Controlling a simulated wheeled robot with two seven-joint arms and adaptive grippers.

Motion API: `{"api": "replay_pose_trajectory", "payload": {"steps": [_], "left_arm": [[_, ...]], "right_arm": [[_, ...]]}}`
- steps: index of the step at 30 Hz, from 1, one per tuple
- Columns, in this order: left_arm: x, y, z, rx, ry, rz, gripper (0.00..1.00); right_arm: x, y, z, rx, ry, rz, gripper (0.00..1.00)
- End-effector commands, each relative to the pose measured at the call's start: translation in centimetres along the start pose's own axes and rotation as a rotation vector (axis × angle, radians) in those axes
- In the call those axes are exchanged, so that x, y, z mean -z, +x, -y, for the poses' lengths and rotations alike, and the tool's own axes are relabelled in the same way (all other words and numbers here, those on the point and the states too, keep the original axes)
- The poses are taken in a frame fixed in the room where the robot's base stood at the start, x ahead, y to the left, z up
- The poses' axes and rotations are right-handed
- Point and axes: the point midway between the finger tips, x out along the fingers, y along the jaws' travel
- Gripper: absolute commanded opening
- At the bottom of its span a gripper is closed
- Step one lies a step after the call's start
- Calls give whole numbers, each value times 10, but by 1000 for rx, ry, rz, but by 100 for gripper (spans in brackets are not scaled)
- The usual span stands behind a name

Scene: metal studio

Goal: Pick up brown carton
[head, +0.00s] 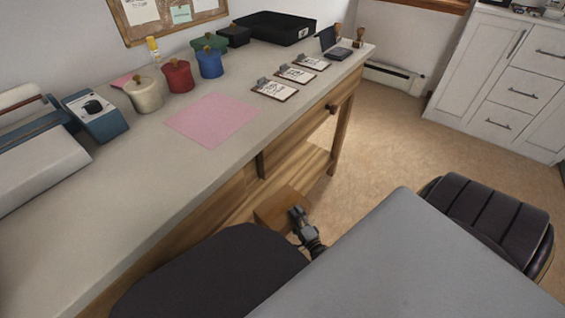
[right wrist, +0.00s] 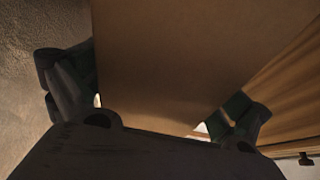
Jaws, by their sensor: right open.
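The brown carton (head: 272,211) is low beside the desk's front, below the desktop, partly hidden by my right gripper (head: 297,214) in the head view. In the right wrist view, the carton (right wrist: 165,60) fills the middle as a large flat brown face. The fingers of my right gripper (right wrist: 152,100) are apart, one at each side of the carton. I cannot tell whether either finger touches it. My left gripper is not in view.
The wooden desk (head: 130,178) runs along the left, close to the carton. On it are a pink sheet (head: 213,120), colored pots, clipboards and a black tray (head: 275,27). Open floor (head: 390,140) lies to the right, before a white cabinet (head: 500,85).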

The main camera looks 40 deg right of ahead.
Motion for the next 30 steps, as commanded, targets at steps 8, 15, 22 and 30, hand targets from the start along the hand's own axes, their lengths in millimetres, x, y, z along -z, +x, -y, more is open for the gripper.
{"api": "replay_pose_trajectory", "payload": {"steps": [8,15,22,30], "left_arm": [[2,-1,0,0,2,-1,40],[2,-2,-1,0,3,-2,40],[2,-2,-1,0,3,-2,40],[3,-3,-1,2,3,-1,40]], "right_arm": [[0,0,0,0,0,0,96],[0,0,0,0,0,0,65],[0,0,1,2,1,0,55],[0,0,3,1,1,0,55]]}}
